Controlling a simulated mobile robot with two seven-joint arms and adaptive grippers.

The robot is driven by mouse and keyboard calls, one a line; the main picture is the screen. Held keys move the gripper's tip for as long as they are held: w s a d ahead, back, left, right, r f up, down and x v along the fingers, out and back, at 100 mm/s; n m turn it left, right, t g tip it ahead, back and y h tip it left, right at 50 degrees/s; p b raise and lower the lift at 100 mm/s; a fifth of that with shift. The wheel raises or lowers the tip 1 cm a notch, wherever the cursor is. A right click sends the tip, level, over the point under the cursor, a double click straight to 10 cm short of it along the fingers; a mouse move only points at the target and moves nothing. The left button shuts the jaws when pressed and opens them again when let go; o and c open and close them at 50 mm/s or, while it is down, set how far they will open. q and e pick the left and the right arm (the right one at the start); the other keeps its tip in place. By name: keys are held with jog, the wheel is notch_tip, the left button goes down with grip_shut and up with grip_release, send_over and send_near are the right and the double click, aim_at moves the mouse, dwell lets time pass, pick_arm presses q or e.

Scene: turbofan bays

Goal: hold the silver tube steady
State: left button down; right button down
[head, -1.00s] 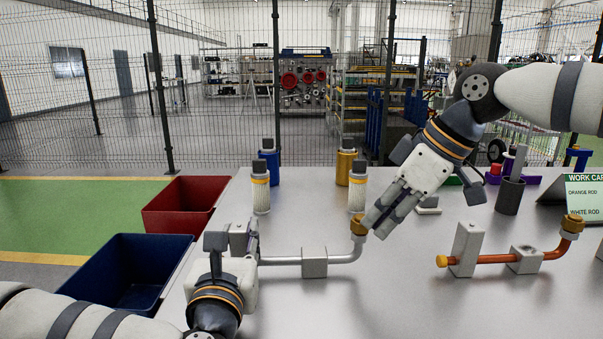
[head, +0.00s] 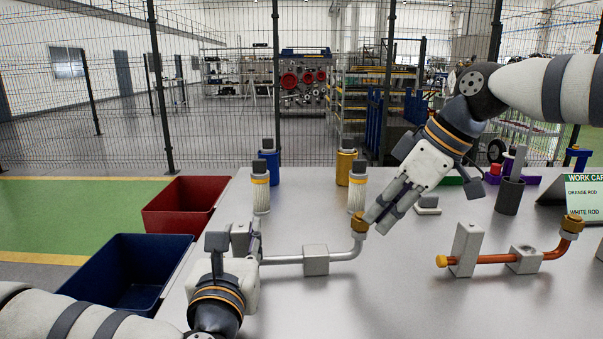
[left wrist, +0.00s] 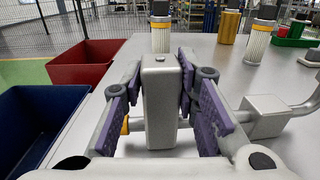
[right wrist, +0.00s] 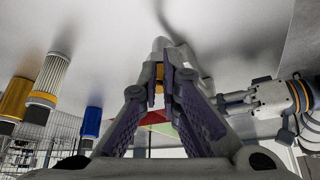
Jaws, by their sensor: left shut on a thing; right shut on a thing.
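The silver tube (head: 284,260) lies low over the table, runs through a small grey block (head: 315,261) and bends upward at its right end to a brass nut (head: 358,224). My left gripper (head: 248,240) is shut on the tall grey post (left wrist: 160,100) at the tube's left end. The post stands between its purple pads in the left wrist view, and the tube shows to its right (left wrist: 220,116). My right gripper (head: 371,222) is shut on the brass nut, which shows partly between its fingertips in the right wrist view (right wrist: 159,88).
An orange tube (head: 495,259) sits in a similar post and block at right. Blue (head: 130,303) and red (head: 150,222) bins stand at left. Several filter cylinders (head: 261,190) stand behind the silver tube. A dark cup (head: 509,196) and work card (head: 585,195) are at back right.

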jog(key=shift+d+f, duration=0.15)
jog(key=shift+d, duration=0.05)
notch_tip(320, 180, up, 6)
jog(key=shift+d, duration=0.25)
dwell(0.4)
jog(key=shift+s, duration=0.1)
notch_tip(320, 180, down, 6)
jog(key=s+a, duration=0.1)
jog(key=s, duration=0.1)
dwell(0.5)
jog(key=shift+w+a, duration=0.4)
jog(key=shift+w, duration=0.05)
dwell(1.2)
